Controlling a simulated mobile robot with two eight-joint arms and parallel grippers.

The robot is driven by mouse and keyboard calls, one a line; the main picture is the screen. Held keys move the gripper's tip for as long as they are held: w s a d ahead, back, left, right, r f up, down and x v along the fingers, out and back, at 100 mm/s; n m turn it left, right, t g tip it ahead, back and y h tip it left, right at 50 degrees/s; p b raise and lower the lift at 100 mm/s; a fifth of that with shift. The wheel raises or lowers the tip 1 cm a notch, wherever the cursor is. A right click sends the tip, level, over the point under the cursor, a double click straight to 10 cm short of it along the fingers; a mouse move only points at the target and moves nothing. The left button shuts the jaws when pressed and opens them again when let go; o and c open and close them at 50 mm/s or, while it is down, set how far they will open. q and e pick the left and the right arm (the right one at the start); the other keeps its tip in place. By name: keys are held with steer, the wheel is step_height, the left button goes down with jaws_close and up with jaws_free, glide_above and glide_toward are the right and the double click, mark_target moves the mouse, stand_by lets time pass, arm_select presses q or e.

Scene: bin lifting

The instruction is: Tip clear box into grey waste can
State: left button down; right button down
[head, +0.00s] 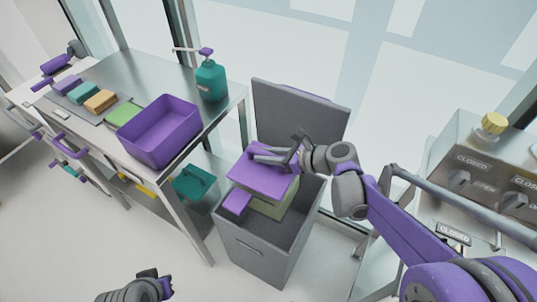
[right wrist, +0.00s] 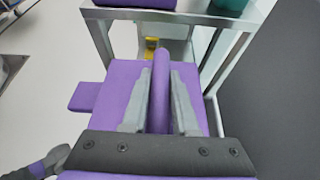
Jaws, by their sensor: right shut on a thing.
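The grey waste can (head: 258,252) stands open in the middle of the head view, its lid (head: 300,118) raised at the back. A box with a purple top panel (head: 262,178) and pale greenish, see-through-looking sides (head: 275,205) is at the can's mouth, partly inside the rim. My right gripper (head: 287,157) is above it, shut on the purple bar of the panel. In the right wrist view the bar (right wrist: 162,85) stands between the two grey fingers (right wrist: 163,105). The box's contents are hidden. My left gripper (head: 155,287) is low at the bottom edge, apart from everything.
A metal table (head: 145,65) at left carries a purple bin (head: 160,130), a teal pump bottle (head: 210,80) and several coloured blocks. A teal item (head: 193,182) is on its lower shelf. A steel unit with knobs (head: 480,165) stands at right. The floor at front left is clear.

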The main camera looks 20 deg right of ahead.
steer(key=shift+w+a+f+g+h+p, duration=0.1)
steer(key=shift+w+a+g+h+p, duration=0.15)
steer(key=shift+w+g+h+p, duration=0.25)
steer(key=w+f+g+h, duration=0.1)
steer(key=w+a+g+h+p, duration=0.1)
steer(key=shift+f+h+p, duration=0.3)
steer(key=shift+f, duration=0.05)
steer(key=shift+w+a+f+g+h+b, duration=0.4)
steer(key=shift+w+f+g+h, duration=0.55)
steer(key=shift+f, duration=0.45)
steer(key=shift+w+a+f+g+h+b, duration=0.35)
steer(key=shift+w+f+g+h, duration=0.5)
steer(key=shift+f, duration=0.6)
steer(key=shift+w+a+f+g+h+b, duration=0.4)
steer(key=shift+w+f+g+h, duration=0.3)
steer(key=shift+f+g+h, duration=0.45)
steer(key=shift+s+d+f, duration=0.1)
steer(key=shift+f, duration=0.1)
